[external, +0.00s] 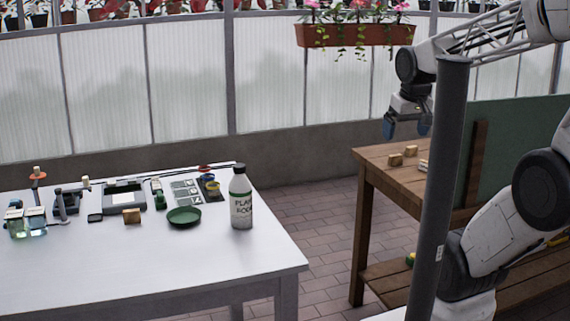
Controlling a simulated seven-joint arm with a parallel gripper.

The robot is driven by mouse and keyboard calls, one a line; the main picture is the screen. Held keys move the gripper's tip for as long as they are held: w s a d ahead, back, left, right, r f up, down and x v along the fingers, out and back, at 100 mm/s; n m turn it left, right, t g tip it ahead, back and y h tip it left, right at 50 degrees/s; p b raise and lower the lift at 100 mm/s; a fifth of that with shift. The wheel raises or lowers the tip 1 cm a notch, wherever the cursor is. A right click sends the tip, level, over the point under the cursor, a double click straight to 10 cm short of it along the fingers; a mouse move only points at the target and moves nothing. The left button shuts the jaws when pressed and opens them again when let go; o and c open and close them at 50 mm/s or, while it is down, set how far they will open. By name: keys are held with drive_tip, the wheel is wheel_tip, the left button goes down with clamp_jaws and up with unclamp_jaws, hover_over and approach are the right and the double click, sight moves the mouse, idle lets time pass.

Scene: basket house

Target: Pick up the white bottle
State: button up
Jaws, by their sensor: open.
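The white bottle (241,206) stands upright near the right end of the white table. It has a dark cap and a label with dark and green print. My gripper (405,128) is in the upper right of the external view, pointing down with its blue fingertips above the wooden bench. It is open, with nothing seen between its fingers. It is well to the right of the bottle and higher, apart from it.
A green dish (184,217) sits just left of the bottle on the white table (130,275). Small tools, jars and wooden blocks lie further left. The wooden bench (385,160) holds small blocks (403,155). A grey post (440,180) stands in front of my arm. A planter (355,35) hangs above.

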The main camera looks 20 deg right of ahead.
drive_tip(key=w+a+f+n+t+y, duration=0.1)
drive_tip(key=w+a+f+n+t, duration=0.3)
drive_tip(key=w, duration=0.7)
drive_tip(key=w+a+f+n+t+y, duration=0.15)
drive_tip(key=w+a+f, duration=0.4)
drive_tip(key=w, duration=0.55)
drive_tip(key=n+y, duration=0.6)
drive_tip(key=y, duration=0.3)
approach(250, 186)
drive_tip(key=w+a+f, duration=0.1)
drive_tip(key=w+a, duration=0.2)
drive_tip(key=w, duration=0.1)
drive_tip(key=shift+s+a+f+g, duration=0.15)
drive_tip(key=shift+a+f+g, duration=0.3)
drive_tip(key=shift+a, duration=0.1)
drive_tip(key=shift+x, duration=1.3)
